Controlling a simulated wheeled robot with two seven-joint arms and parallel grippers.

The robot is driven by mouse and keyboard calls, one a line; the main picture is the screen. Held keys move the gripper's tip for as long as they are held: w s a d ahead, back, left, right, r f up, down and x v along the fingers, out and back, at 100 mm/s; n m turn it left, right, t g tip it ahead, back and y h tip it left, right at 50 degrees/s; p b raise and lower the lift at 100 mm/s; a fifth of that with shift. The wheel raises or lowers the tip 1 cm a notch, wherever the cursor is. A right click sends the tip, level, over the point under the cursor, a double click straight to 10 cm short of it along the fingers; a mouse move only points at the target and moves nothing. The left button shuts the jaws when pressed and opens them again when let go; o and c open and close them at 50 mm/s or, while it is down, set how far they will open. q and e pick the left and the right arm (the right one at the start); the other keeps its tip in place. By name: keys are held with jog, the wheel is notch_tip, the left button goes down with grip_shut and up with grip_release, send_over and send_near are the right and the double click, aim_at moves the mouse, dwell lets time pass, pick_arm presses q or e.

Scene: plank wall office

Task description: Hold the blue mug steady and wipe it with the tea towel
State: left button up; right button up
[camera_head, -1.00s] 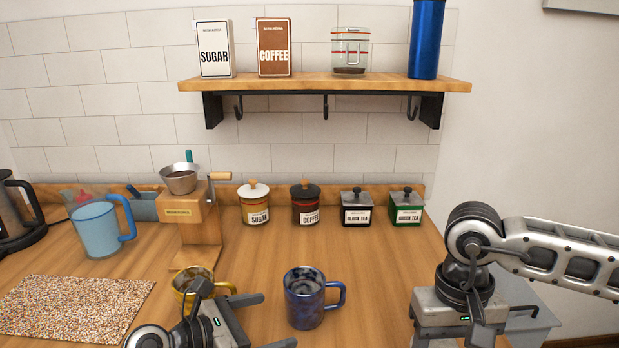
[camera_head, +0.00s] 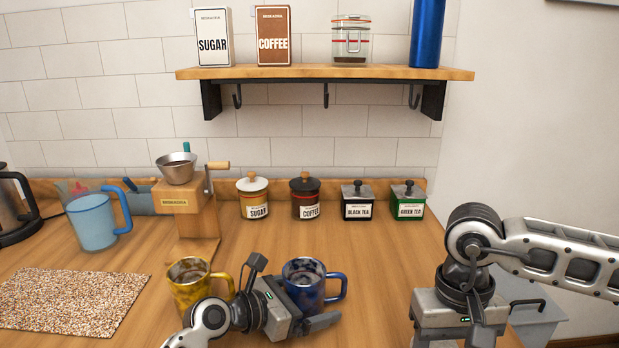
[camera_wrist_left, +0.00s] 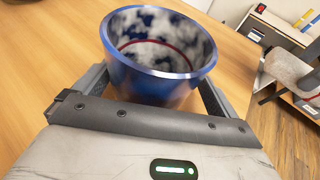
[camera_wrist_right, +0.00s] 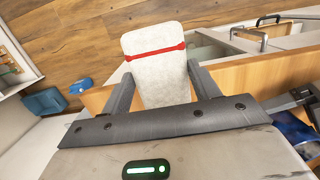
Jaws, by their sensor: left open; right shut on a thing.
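The blue mug (camera_head: 304,283) stands upright on the wooden counter, with its handle to the right in the head view. Its dark blue rim and speckled inside show in the left wrist view (camera_wrist_left: 160,70). My left gripper (camera_head: 290,292) is open, with one finger on either side of the mug; contact cannot be told. My right gripper (camera_wrist_right: 158,88) is shut on the tea towel (camera_wrist_right: 155,50), an off-white cloth with a red stripe. In the head view my right gripper (camera_head: 460,322) is at the lower right, and the towel is not visible there.
A yellow mug (camera_head: 188,282) stands close left of the blue mug, beside my left wrist. A speckled mat (camera_head: 70,300) lies at the left. A grinder (camera_head: 186,210) and several canisters (camera_head: 306,200) stand behind. Counter between the blue mug and my right arm is clear.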

pick_arm(q)
jog(key=shift+w+d+f, duration=0.1)
jog(key=shift+w+d, duration=0.05)
jog(key=shift+d, duration=0.05)
jog(key=c, duration=0.9)
dwell(0.5)
